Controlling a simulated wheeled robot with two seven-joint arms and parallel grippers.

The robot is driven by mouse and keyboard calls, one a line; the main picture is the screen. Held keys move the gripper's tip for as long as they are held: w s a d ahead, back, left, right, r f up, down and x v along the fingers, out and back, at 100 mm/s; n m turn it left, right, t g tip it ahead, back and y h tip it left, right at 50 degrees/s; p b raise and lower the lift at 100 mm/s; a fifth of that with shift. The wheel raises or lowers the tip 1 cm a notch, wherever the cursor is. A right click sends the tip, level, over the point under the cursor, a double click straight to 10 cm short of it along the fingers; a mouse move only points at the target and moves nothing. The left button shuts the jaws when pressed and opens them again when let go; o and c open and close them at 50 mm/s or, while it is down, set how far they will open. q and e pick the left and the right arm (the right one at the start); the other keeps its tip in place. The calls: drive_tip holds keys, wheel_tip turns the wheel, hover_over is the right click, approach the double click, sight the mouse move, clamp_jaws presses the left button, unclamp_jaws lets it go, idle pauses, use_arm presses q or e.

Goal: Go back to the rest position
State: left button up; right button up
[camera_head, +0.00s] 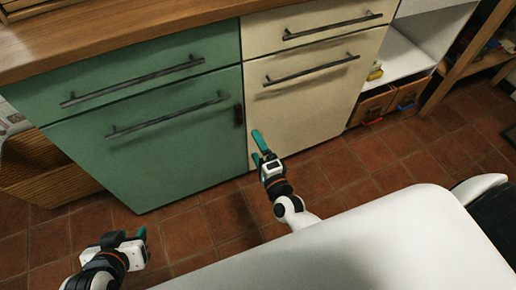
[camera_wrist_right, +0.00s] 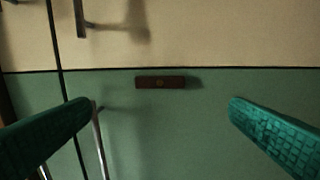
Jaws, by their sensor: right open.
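My right gripper (camera_head: 257,147) is in front of the cream cabinet door (camera_head: 304,108), close to its border with the green door (camera_head: 165,140). In the right wrist view its two teal fingers (camera_wrist_right: 160,105) stand wide apart with nothing between them. My left gripper (camera_head: 136,240) is low at the left, above the floor and in front of the green cabinet. One teal fingertip shows there; its jaw gap cannot be made out.
A wooden counter (camera_head: 130,33) tops the cabinets, which have dark bar handles (camera_head: 168,115). A small dark brown piece (camera_wrist_right: 161,82) sits on the green door's edge. Right of them are an open white shelf (camera_head: 400,56) and wooden drawers (camera_head: 375,104). Tiled floor (camera_head: 190,225) lies clear below.

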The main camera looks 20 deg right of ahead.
idle(0.4)
